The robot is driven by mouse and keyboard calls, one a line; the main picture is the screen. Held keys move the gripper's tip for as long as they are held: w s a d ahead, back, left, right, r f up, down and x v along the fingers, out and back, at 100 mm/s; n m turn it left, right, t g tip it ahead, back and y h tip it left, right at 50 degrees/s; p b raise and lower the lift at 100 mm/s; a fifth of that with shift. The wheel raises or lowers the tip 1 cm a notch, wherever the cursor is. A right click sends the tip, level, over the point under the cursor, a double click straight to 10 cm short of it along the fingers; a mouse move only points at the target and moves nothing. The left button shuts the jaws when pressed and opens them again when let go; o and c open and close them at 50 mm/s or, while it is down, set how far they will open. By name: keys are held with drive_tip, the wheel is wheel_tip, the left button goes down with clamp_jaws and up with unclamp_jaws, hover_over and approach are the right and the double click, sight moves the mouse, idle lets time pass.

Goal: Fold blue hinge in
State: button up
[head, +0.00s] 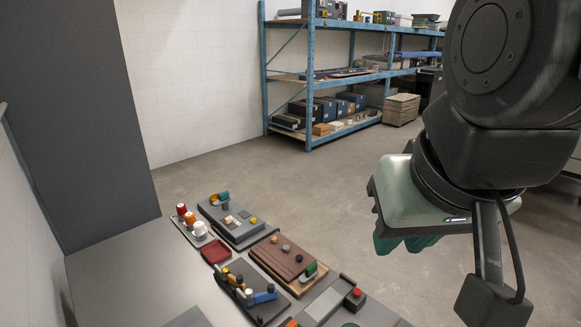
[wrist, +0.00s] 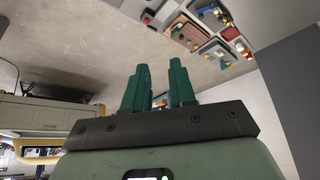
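A small blue piece (head: 265,296), which looks like the blue hinge, lies at the front right part of a dark board (head: 270,312) in the head view. It sticks out to the right beside dark and yellow posts; its exact fold angle is too small to tell. My gripper (head: 405,245) is high up at the right of the head view, well away from the board. Its green fingers also show in the wrist view (wrist: 161,72), with a clear gap between them and nothing held.
Other boards crowd the grey table (head: 125,275): a brown one (head: 275,258) with knobs, a grey one (head: 215,215), a strip with red and white knobs (head: 197,232), and a red tray (head: 215,251). A blue shelf rack (head: 310,80) stands far behind. The table's left is clear.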

drive_tip(key=o, duration=0.3)
drive_tip(key=w+a, duration=0.1)
drive_tip(key=w, duration=0.2)
drive_tip(key=w+a+f+n+g, duration=0.1)
drive_tip(key=w, duration=0.3)
drive_tip(key=w+a+f+g, duration=0.1)
drive_tip(key=w, duration=0.3)
drive_tip(key=shift+a+f+n, duration=0.2)
drive_tip(key=shift+a+n, duration=0.1)
drive_tip(key=shift+a, duration=0.05)
drive_tip(key=n+g, duration=0.4)
hover_over(271, 285)
wheel_tip(271, 285, down, 26)
wheel_tip(271, 285, down, 11)
drive_tip(key=shift+s+r, duration=0.1)
drive_tip(key=shift+r, duration=0.05)
clamp_jaws()
